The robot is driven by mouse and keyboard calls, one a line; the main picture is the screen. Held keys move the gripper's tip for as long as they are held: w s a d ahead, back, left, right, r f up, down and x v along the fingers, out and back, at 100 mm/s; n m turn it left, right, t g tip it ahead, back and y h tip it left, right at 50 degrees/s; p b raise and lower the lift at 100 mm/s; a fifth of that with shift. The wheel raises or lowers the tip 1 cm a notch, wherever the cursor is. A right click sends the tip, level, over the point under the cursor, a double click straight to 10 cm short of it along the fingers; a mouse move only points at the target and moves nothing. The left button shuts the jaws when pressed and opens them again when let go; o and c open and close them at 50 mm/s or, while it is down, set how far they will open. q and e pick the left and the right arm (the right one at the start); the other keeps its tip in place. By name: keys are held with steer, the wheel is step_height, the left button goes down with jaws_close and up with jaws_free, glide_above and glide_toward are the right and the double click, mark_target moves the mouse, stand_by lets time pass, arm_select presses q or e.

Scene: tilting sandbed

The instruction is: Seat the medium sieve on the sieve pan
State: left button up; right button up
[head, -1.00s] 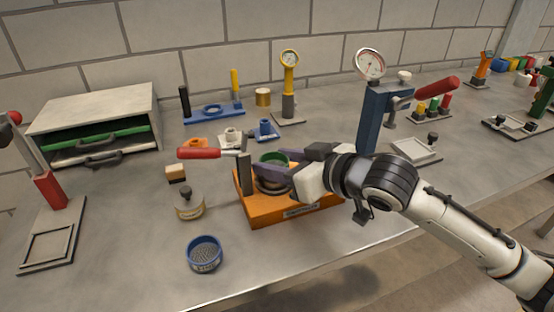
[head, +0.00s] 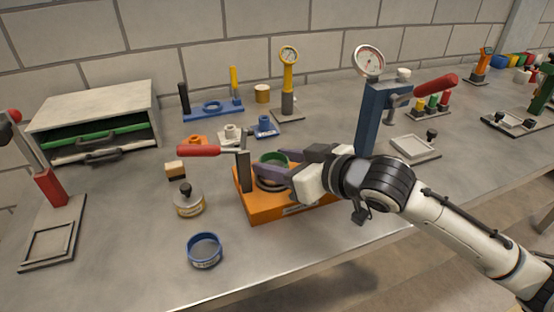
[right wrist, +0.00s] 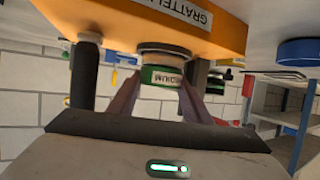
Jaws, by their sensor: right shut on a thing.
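The medium sieve is a green ring (head: 273,158) over the orange shaker base (head: 262,210) in the head view. In the right wrist view the green sieve (right wrist: 160,76), its label ending "DIUM", lies in line with a metallic round pan (right wrist: 165,48) on the orange base. The two look touching or nearly so; I cannot tell whether the sieve is fully seated. My right gripper (head: 266,170) is shut on the sieve, its purple-grey fingers on either side, also seen in the right wrist view (right wrist: 160,90). My left gripper is not in view.
A post with a red-handled lever (head: 200,150) stands at the base's left. A blue sieve (head: 205,252) and a lidded tin (head: 189,203) sit left of it. A blue gauge press (head: 375,120) stands behind my right arm.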

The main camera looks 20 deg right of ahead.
steer(key=shift+f, duration=0.1)
stand_by(0.3)
steer(key=o, duration=1.1)
steer(key=shift+s, duration=0.1)
steer(key=shift+b+v, duration=0.35)
steer(key=shift+v, duration=4.75)
